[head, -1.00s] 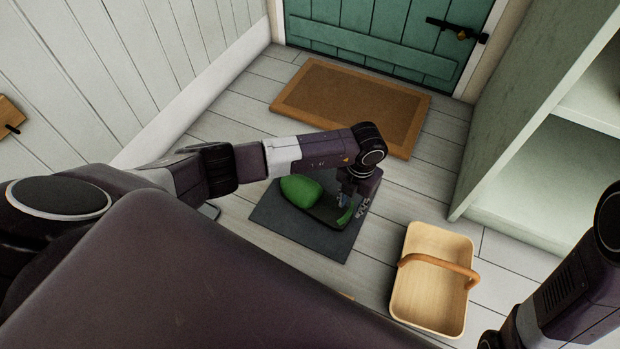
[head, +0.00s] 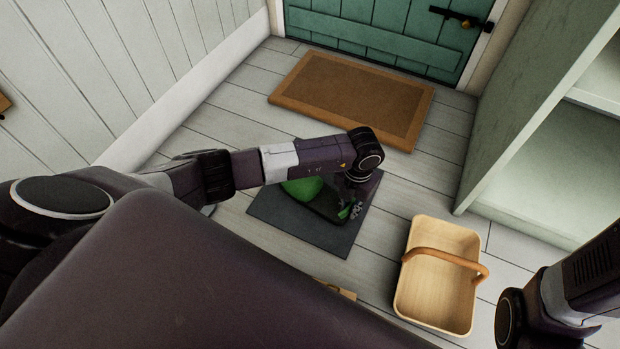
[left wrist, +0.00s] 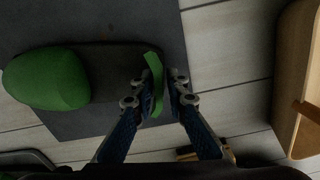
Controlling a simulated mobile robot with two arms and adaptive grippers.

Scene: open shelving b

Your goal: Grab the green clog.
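The green clog (head: 302,188) lies on a dark grey mat (head: 275,212) on the floor, partly hidden under my left forearm in the head view. In the left wrist view, its rounded green toe (left wrist: 47,79) is at the left, its dark inside is in the middle and its thin green heel rim (left wrist: 155,82) is at the right. My left gripper (left wrist: 160,88) is open, with its blue fingers on either side of the heel rim. The rim is close to the left finger, and a narrow gap shows at the right finger. My right gripper is out of view.
A light wooden basket (head: 408,292) with a brown handle stands right of the mat. A brown doormat (head: 350,95) lies before the green door. Pale shelving (head: 530,110) rises at the right. A small wooden object (head: 335,289) shows near my body.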

